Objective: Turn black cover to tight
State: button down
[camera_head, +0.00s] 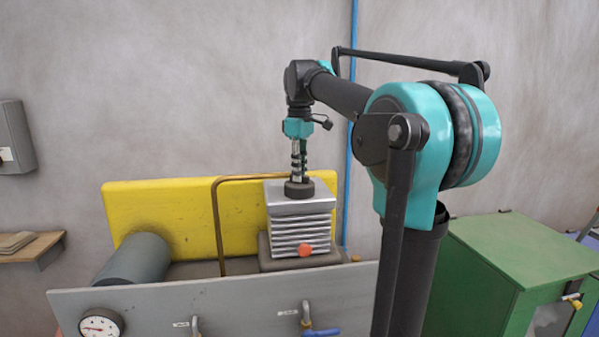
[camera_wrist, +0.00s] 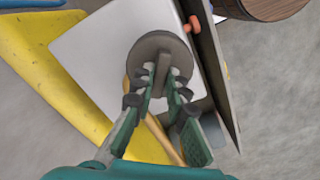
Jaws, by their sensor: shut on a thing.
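The black cover (camera_head: 299,188) is a round dark cap on top of a silver ribbed housing (camera_head: 300,222). In the wrist view the cover (camera_wrist: 151,44) shows as a grey-brown disc with a raised bar across its middle. My gripper (camera_head: 299,178) points straight down onto it from above. In the wrist view its two green-padded fingers (camera_wrist: 160,75) are closed on the raised bar, one on each side. The fingers hide part of the bar and disc. I cannot tell from the frames how tight the cover is.
An orange-red knob (camera_head: 305,249) sits on the housing's front. A yellow panel (camera_head: 160,215) and a bent copper pipe (camera_head: 219,230) stand close by. A grey front panel (camera_head: 160,305) carries a gauge (camera_head: 101,324) and a blue-handled valve (camera_head: 320,331). A green cabinet (camera_head: 500,265) is at right.

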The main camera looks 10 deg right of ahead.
jog(key=m, duration=0.5)
jog(key=shift+m, duration=0.3)
jog(key=m, duration=0.4)
jog(key=shift+m, duration=0.3)
jog(key=c, duration=1.5)
grip_release()
jog(key=shift+c, duration=0.2)
jog(key=shift+r, duration=0.1)
notch_tip(320, 180, up, 12)
